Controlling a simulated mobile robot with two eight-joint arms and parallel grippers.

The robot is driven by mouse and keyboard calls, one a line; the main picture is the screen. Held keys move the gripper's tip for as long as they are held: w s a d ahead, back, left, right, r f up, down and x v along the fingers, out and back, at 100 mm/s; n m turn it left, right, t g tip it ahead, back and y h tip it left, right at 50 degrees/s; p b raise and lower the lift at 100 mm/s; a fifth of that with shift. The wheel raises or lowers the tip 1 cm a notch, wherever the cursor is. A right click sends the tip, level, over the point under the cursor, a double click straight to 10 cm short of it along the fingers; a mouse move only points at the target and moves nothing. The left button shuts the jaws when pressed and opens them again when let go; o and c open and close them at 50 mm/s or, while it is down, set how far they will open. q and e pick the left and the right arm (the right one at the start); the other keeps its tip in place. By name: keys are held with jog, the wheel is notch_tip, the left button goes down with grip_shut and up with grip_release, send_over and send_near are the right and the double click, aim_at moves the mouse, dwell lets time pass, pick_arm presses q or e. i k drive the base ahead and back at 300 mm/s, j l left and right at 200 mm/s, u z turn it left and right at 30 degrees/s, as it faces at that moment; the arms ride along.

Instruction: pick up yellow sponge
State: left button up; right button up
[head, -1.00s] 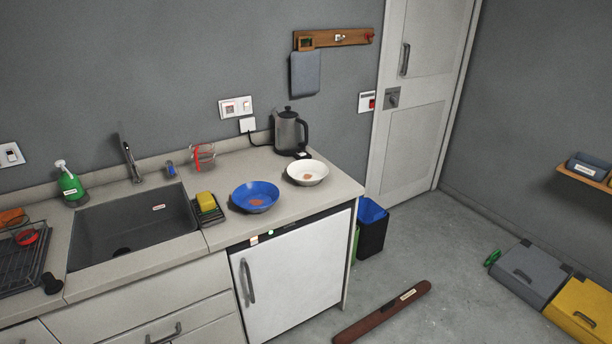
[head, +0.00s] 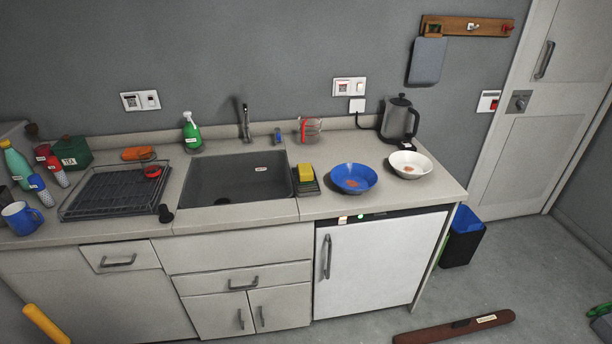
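The yellow sponge (head: 305,172) sits on a small dark rack (head: 307,187) on the counter. It is just right of the sink (head: 236,181) and left of the blue bowl (head: 353,178). Nothing covers the sponge. Neither of my grippers shows in the head view.
A white bowl (head: 410,165) and a kettle (head: 399,119) stand on the right of the counter. A dish rack (head: 115,191) and a blue mug (head: 21,218) are on the left. A brown bar (head: 455,327) lies on the floor at the lower right. Counter in front of the bowls is clear.

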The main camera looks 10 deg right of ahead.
aim_at(305, 171)
jog(key=i+j, duration=0.1)
jog(key=i, duration=0.45)
jog(key=i+j, duration=0.1)
jog(key=i, duration=0.4)
jog(key=z, duration=0.05)
